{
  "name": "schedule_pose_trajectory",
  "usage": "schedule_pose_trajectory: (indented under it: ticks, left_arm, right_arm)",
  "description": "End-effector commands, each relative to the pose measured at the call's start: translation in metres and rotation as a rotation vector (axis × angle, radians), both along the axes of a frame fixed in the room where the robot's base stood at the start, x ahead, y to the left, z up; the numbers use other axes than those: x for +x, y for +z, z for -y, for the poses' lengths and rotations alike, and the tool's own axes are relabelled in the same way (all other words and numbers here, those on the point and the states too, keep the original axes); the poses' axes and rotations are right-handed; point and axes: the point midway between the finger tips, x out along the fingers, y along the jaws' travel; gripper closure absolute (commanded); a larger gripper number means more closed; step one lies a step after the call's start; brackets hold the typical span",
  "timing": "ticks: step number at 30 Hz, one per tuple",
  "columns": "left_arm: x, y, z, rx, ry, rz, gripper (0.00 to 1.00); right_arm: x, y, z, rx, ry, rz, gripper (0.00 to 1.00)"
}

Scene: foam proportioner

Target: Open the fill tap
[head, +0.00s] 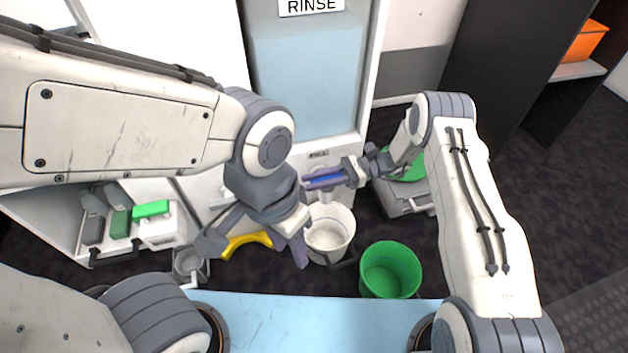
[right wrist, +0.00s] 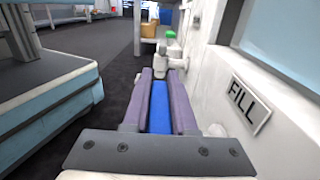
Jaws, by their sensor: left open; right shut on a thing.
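The fill tap has a blue lever handle (head: 323,181), seen in the head view on the white front below the RINSE tank. My right gripper (head: 318,182) is shut on this blue handle. In the right wrist view the blue handle (right wrist: 159,106) lies between the two purple-grey fingers, and a FILL label (right wrist: 249,104) is on the white wall to the right. The tap's body is mostly hidden by the gripper. My left gripper (head: 255,250) is open and empty at the lower left of the tap, pointing down, beside the white bucket.
A white bucket (head: 329,236) stands on the floor below the tap, with a green bucket (head: 390,270) to its right. A yellow item (head: 246,243) is partly hidden by my left gripper. A shelf (head: 75,222) with green and grey blocks is at the left.

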Motion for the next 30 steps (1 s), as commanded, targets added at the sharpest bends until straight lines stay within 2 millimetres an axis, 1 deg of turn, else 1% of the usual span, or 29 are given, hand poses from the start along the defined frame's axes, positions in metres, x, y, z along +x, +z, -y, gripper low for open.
schedule_pose_trajectory:
  ticks: [1,6,10,18,19,21,30]
  left_arm:
    - [0.0,-0.007,0.0,0.0,0.0,0.0,0.57]
    - [0.0,-0.02,0.0,0.0,0.0,0.0,0.57]
    - [0.0,-0.022,0.0,0.0,0.0,0.0,0.57]
    - [0.0,-0.021,0.0,0.0,0.0,0.0,0.57]
    - [0.0,-0.021,0.0,0.0,0.0,0.0,0.57]
    - [0.0,-0.021,0.0,0.0,0.0,0.0,0.57]
    - [0.0,-0.021,0.0,0.0,0.0,0.0,0.57]
  right_arm:
    - [-0.001,-0.003,0.0,0.003,0.041,0.003,1.0]
    - [-0.005,-0.004,0.003,0.004,0.181,0.003,1.0]
    - [-0.007,-0.001,0.004,0.001,0.23,-0.002,1.0]
    - [-0.007,0.0,0.005,0.0,0.234,-0.005,1.0]
    - [-0.007,0.0,0.005,0.0,0.234,-0.005,0.67]
    - [-0.007,0.0,0.005,0.0,0.234,-0.003,0.45]
    - [-0.007,0.0,0.004,0.0,0.233,-0.002,0.45]
